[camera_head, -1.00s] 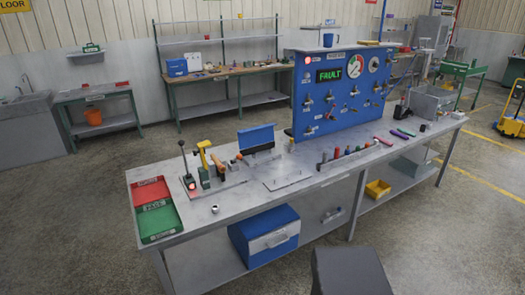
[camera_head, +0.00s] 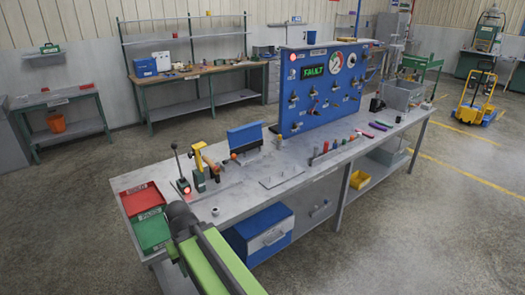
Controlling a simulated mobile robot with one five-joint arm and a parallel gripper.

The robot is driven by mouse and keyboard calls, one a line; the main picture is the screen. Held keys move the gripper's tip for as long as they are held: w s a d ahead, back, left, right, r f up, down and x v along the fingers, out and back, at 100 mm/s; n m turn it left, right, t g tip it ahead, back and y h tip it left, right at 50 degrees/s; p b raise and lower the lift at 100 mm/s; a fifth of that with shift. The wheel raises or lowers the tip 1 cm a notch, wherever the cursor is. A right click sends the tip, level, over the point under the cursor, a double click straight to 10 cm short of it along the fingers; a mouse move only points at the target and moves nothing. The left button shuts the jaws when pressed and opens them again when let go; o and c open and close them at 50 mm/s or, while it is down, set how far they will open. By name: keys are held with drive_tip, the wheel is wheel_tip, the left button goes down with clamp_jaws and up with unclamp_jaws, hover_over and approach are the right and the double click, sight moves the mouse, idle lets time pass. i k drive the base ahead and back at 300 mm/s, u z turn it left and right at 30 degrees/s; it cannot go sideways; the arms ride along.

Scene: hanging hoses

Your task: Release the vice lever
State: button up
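Several upright levers stand at the left part of the grey workbench (camera_head: 225,205). One is a black-knobbed lever (camera_head: 178,165) beside a glowing red light. To its right are a yellow-topped clamp (camera_head: 198,158) and a brown-orange handle (camera_head: 211,167). Further right is a blue plate-like device (camera_head: 245,138) with dark jaws and a small orange knob (camera_head: 233,156) at its left end. I cannot tell for sure which part is the vice lever. My green and dark arm rises at the bottom, over the bench's front left edge. I see no gripper fingers.
A red tray (camera_head: 141,200) and a green tray (camera_head: 152,230) lie at the bench's left end. A blue panel (camera_head: 318,95) reading FAULT stands behind. A blue-and-white box (camera_head: 262,235) sits on the lower shelf. Small parts lie along the right side.

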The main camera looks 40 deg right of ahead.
sight(234, 156)
drive_tip(key=z, duration=0.3)
drive_tip(key=i, duration=1)
drive_tip(key=z, duration=0.15)
